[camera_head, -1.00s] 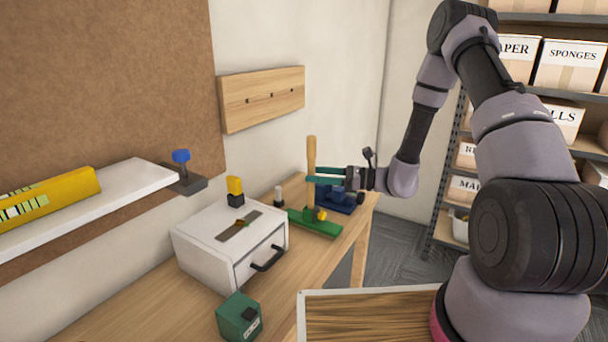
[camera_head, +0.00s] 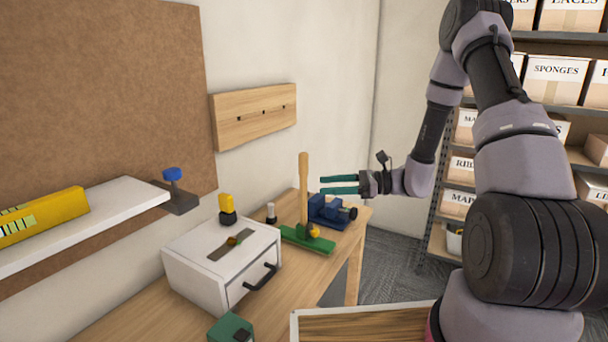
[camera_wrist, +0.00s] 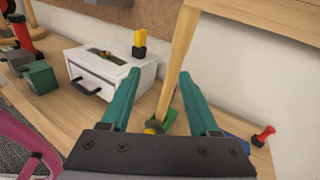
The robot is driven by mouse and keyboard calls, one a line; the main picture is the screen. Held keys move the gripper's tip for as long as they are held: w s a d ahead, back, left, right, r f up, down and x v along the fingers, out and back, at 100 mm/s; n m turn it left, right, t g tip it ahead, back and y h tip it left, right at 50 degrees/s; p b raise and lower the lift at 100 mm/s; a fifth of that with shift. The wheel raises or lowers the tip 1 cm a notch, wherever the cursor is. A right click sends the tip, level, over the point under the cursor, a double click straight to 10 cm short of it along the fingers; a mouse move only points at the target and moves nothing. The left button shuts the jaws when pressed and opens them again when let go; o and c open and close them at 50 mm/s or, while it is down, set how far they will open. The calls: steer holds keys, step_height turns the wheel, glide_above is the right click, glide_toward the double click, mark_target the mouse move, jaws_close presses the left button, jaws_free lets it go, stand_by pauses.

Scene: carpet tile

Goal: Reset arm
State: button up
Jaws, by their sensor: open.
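My gripper (camera_head: 340,185) has two teal fingers held apart, with nothing between them in the head view. It hangs above the far right end of the wooden workbench, to the right of an upright wooden post (camera_head: 304,180) on a green base (camera_head: 307,240). In the wrist view the gripper (camera_wrist: 160,95) points toward the bench, and the wooden post (camera_wrist: 178,60) rises beyond and between its fingers. The post appears apart from both fingers in the head view.
A white drawer box (camera_head: 197,280) with a black handle stands on the workbench (camera_head: 130,325). A blue vise (camera_head: 328,213) sits behind the green base. A green block (camera_head: 230,328) is at the front. A shelf (camera_head: 90,222) holds a yellow box (camera_head: 45,215). Shelving with cartons (camera_head: 553,80) stands right.

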steer(key=s+d+r+n+t+h, duration=0.1)
steer(key=s+d+r+n+h, duration=0.3)
steer(key=r, duration=0.4)
steer(key=s+d+r+n+t+h, duration=0.2)
steer(key=s+d+r+n+h, duration=0.2)
steer(key=s+r, duration=0.5)
steer(key=s+d+r+n+t+h, duration=0.2)
steer(key=s+d+r+n+h, duration=0.3)
steer(key=r, duration=0.4)
steer(key=shift+s+n+h, duration=0.5)
steer(key=shift+s+h, duration=0.6)
steer(key=shift+s, duration=0.1)
